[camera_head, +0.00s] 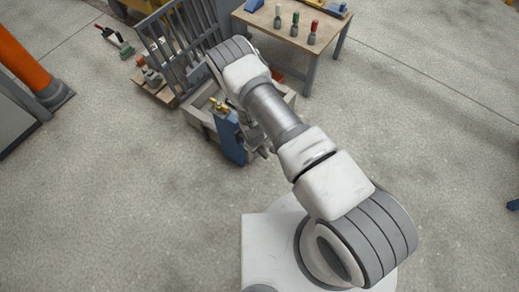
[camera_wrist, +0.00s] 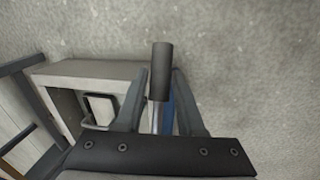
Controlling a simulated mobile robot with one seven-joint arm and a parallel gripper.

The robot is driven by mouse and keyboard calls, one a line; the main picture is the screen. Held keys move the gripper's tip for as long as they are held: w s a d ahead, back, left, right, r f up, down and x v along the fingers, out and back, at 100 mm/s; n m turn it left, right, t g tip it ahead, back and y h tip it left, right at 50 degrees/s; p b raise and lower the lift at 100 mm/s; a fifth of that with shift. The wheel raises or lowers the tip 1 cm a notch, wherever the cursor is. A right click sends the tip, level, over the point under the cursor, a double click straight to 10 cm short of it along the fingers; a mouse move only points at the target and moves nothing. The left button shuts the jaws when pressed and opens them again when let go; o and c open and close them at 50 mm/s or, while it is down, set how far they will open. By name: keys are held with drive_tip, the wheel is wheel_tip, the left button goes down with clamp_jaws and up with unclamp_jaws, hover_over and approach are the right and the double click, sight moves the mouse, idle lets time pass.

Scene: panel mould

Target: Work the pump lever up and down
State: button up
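The pump lever shows in the wrist view as a rod with a black cylindrical grip (camera_wrist: 160,70). My gripper (camera_wrist: 161,75) has one finger on each side of the lever. The fingers stand apart, with a narrow gap beside the grip; I see no clear contact. The blue pump body (camera_head: 230,138) with brass fittings stands at the side of a grey mould box in the head view. A strip of blue also shows behind the lever in the wrist view. My arm hides the lever and most of the gripper in the head view.
The grey mould box (camera_wrist: 85,72) lies left of the lever in the wrist view. A barred grey frame (camera_head: 178,45) stands behind it in the head view. A wooden table (camera_head: 268,35) with several small coloured-top items is at the back.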

clamp_jaws()
idle(1.1)
